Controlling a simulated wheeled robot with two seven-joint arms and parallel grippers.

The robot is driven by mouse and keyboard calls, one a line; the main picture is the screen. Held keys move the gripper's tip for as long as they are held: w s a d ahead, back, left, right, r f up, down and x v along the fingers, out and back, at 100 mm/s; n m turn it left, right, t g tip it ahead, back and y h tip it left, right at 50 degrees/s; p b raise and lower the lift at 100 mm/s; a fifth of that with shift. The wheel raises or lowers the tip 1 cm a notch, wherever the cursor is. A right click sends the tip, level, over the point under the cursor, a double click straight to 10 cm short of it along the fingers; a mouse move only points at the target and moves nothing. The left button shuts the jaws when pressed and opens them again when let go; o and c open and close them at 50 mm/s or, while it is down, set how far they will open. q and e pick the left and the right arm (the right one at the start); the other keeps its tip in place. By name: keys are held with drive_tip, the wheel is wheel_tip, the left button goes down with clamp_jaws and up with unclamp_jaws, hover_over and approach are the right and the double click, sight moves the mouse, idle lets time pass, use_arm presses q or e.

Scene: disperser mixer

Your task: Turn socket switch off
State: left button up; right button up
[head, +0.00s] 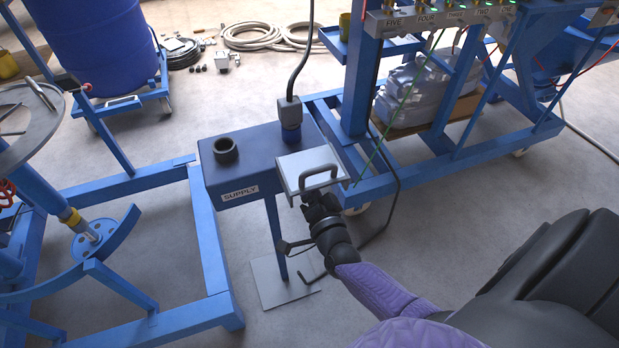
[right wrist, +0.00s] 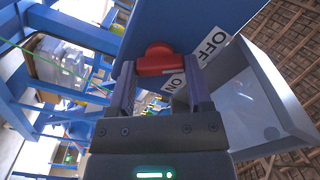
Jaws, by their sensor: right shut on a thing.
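The blue supply box (head: 225,172), labelled SUPPLY, stands on a thin post. A plug (head: 290,120) with a black cable is in its top. The red socket switch (right wrist: 156,60) shows in the right wrist view beside a white label (right wrist: 205,52) reading OFF and ON. My right gripper (right wrist: 158,68) is shut on the red switch, one finger at each side. In the head view my right gripper (head: 318,203) is at the box's near right side, and the switch is hidden there. My left gripper is not in view.
A pale cover with a grey handle (head: 318,172) sits right above my right gripper; its hollow side (right wrist: 258,95) is close by in the wrist view. Blue frames (head: 215,250) flank the box. Open floor (head: 480,200) lies to the right.

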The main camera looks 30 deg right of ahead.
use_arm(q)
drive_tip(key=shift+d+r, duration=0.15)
use_arm(e)
drive_tip(key=shift+n, duration=0.5)
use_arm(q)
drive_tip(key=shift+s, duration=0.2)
use_arm(e)
drive_tip(key=o, duration=1.3)
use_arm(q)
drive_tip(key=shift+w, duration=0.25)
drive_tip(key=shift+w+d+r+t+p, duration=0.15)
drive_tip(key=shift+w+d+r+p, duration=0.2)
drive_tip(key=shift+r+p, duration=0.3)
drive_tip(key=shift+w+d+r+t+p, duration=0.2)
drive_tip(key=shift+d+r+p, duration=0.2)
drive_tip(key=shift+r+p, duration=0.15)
use_arm(e)
drive_tip(key=v, duration=1)
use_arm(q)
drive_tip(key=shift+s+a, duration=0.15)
